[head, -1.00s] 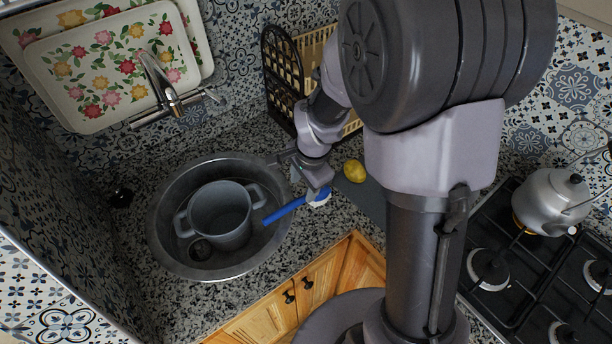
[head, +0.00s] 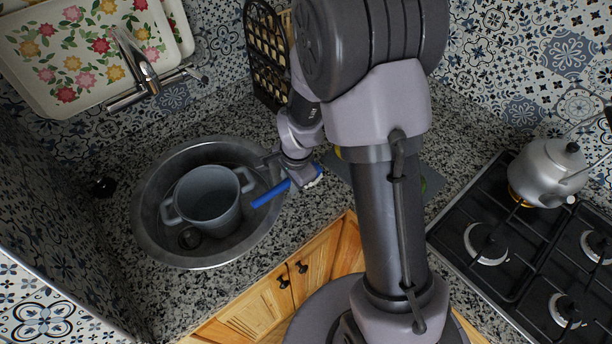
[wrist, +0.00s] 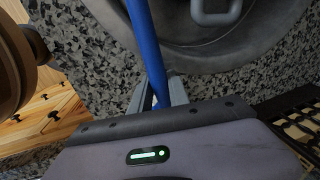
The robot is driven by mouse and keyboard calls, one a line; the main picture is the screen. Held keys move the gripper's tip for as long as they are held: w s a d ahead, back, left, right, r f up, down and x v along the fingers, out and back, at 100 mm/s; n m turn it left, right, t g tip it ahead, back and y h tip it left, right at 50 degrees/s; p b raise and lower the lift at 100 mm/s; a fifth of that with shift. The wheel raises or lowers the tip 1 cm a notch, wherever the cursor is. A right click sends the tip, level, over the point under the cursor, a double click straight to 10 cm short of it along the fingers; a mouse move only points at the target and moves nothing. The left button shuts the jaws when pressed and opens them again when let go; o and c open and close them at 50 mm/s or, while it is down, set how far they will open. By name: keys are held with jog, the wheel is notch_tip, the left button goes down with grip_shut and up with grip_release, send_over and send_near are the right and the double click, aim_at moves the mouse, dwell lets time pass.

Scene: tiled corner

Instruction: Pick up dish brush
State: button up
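The dish brush (head: 271,194) has a long blue handle and a pale head. It lies at the right rim of the sink, its handle reaching over the basin and its head over the counter. My gripper (head: 291,184) is at the brush, near the head end. In the wrist view, my gripper's two fingers (wrist: 163,92) sit close on both sides of the blue handle (wrist: 148,42) and look shut on it. The brush head is hidden behind the gripper body in that view.
A grey two-handled pot (head: 208,202) stands in the round metal sink (head: 150,238). A dark rack (head: 262,60) stands behind my arm. A floral tray (head: 75,62) leans behind the tap (head: 138,65). A kettle (head: 545,172) sits on the hob at right.

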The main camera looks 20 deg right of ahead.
jog(key=shift+r, duration=0.1)
grip_shut()
jog(key=shift+r, duration=0.3)
jog(key=r, duration=0.1)
jog(key=r+p, duration=0.2)
jog(key=shift+s, duration=0.25)
jog(key=s, duration=0.2)
jog(key=s+a, duration=0.1)
jog(key=s, duration=0.2)
jog(key=s+a, duration=0.1)
jog(key=s, duration=0.2)
jog(key=shift+s+r, duration=0.25)
jog(key=shift+r, duration=0.05)
jog(key=s+a+b, duration=0.1)
jog(key=s+b, duration=0.5)
jog(key=b, duration=0.5)
jog(key=shift+s+r, duration=0.35)
